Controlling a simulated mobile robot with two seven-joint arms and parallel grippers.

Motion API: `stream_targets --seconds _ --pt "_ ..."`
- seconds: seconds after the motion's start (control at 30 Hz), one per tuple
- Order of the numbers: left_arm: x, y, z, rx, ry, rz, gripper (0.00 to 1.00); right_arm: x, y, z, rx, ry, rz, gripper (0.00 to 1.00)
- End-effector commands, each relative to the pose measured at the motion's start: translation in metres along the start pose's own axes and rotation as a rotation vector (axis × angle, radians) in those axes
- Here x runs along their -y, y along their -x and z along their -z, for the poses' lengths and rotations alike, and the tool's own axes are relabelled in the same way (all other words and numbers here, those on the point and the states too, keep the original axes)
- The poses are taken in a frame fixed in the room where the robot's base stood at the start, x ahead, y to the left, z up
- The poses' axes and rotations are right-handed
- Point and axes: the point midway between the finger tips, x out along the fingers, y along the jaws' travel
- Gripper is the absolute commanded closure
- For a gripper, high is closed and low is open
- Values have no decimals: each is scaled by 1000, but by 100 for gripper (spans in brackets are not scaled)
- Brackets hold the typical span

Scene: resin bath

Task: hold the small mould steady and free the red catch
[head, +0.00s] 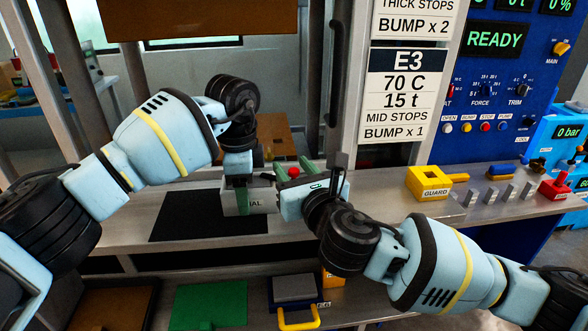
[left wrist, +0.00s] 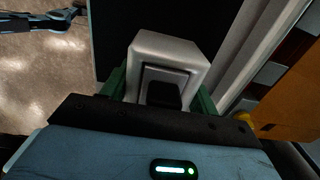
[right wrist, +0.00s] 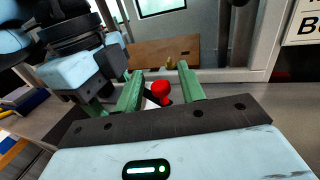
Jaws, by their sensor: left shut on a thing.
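The small mould (head: 262,196) is a silver-grey block with part of a label showing, on the bench beside a black mat. My left gripper (head: 238,196) is shut on it from above. The left wrist view shows the mould's pale metal body (left wrist: 168,48) between the green fingers. The red catch (head: 293,172) is a small red knob near the mould's top. In the right wrist view the red catch (right wrist: 160,88) lies between the spread green fingers of my right gripper (right wrist: 160,82), apart from both. My right gripper is open. The catch's base is largely hidden.
The black mat (head: 190,222) lies left of the mould. A yellow guard block (head: 428,180) and a red control (head: 555,188) stand further right on the bench. A green plate (head: 210,303) lies on the lower shelf. Metal posts rise behind the bench.

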Motion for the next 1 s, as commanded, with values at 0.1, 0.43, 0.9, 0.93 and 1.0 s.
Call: stream_targets --seconds 0.1,0.43,0.9,0.93,1.0 --pt "0 1 0 -1 0 2 80 0 -1 0 0 0 0 61" --pt "0 1 0 -1 0 2 80 0 0 0 0 0 0 86" --pt "0 1 0 -1 0 2 80 -3 1 0 1 0 52 100" --pt "0 1 0 -1 0 2 80 -4 1 0 1 0 65 100" --pt "0 1 0 -1 0 1 80 -6 2 0 2 0 103 100"
